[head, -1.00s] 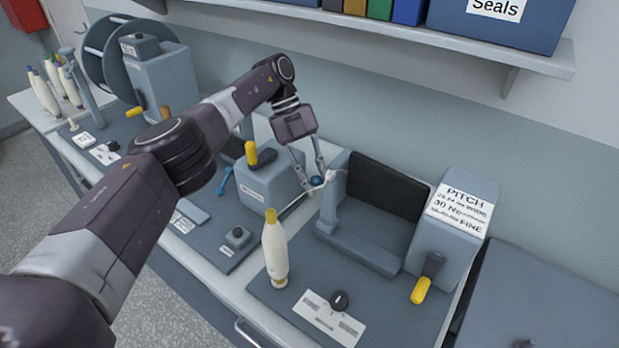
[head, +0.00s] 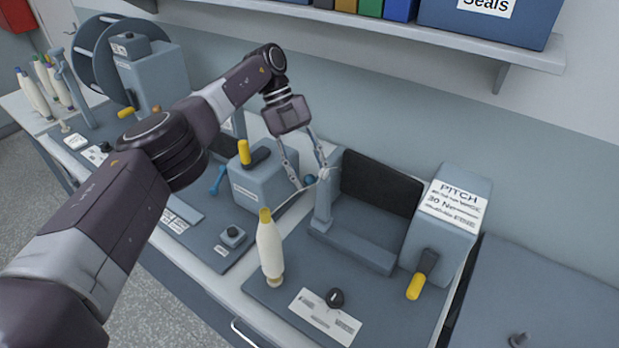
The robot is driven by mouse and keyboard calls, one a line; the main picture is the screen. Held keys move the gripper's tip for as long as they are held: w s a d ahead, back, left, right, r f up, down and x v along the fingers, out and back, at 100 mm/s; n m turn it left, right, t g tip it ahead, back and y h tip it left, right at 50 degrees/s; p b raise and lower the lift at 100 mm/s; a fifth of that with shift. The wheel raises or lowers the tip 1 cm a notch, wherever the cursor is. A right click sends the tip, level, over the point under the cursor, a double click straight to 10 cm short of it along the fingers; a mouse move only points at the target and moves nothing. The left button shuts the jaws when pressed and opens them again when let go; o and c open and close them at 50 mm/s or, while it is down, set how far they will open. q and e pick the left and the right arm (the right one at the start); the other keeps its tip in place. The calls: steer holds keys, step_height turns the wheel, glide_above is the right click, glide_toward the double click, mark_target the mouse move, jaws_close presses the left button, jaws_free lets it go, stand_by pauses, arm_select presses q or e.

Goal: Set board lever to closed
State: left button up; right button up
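My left gripper (head: 310,182) hangs over the bench in the head view. Its two fingers are apart, with a small blue ball (head: 310,180) showing between or behind them; I cannot tell whether they touch it. A thin pale rod runs beside the ball. A yellow-handled lever (head: 245,153) stands on a grey box left of the gripper. Another yellow-handled lever (head: 416,284) hangs down on the side of the PITCH box (head: 437,240) at the right. No label in view tells me which is the board lever. My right gripper is out of view.
A cream bobbin (head: 269,250) with a yellow tip stands in front of the gripper. A grey stand with a dark panel (head: 380,184) is just right of it. A shelf (head: 450,40) with boxes runs above.

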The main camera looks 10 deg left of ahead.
mark_target(310, 175)
arm_select(q)
step_height(310, 175, up, 8)
steer(key=shift+r, duration=0.2)
